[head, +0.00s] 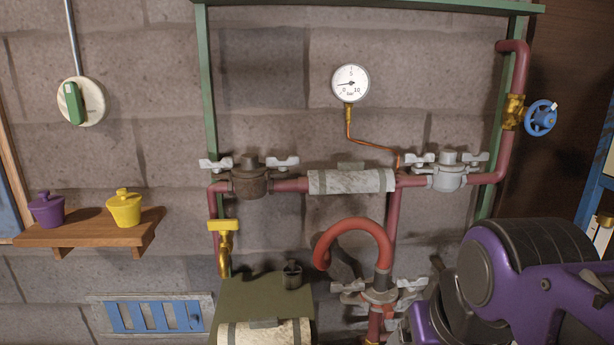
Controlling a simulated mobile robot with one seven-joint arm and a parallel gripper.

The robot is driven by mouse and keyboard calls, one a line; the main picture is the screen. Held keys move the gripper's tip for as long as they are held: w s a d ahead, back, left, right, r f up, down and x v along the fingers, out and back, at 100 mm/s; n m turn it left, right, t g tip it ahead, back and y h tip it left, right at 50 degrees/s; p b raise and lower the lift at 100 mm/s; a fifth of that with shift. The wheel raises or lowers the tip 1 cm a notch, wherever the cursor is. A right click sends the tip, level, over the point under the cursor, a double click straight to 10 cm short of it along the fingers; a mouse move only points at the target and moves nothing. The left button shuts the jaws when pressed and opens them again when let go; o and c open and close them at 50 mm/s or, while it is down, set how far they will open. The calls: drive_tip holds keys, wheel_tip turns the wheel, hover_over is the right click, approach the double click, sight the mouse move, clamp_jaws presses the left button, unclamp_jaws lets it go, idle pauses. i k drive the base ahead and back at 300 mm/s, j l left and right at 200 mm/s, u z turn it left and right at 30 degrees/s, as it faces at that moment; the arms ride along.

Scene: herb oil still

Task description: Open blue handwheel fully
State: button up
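The blue handwheel (541,118) is in the upper right of the head view. It sits on a brass valve (513,111) on the red vertical pipe at the right. A small white mark or knob shows on its upper rim. How far the valve is open cannot be told. My purple and black arm fills the lower right, below the handwheel and apart from it. My gripper's fingers cannot be made out in this view, and nothing is seen touching the handwheel.
Red pipes carry a dark valve (250,178), a grey valve (449,172) and a pressure gauge (351,85). A green frame (207,80) surrounds them. A wooden shelf (95,230) holds purple and yellow pots at left. A blue upright (597,165) stands at the right edge.

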sight(547, 120)
drive_tip(key=i+z, duration=0.15)
drive_tip(key=z, duration=2.5)
drive_tip(key=j, duration=0.7)
drive_tip(key=k+l+z, duration=0.1)
drive_tip(key=k+l, duration=0.2)
drive_tip(key=k, duration=0.15)
drive_tip(key=i+j+u, duration=0.1)
drive_tip(key=i, duration=0.45)
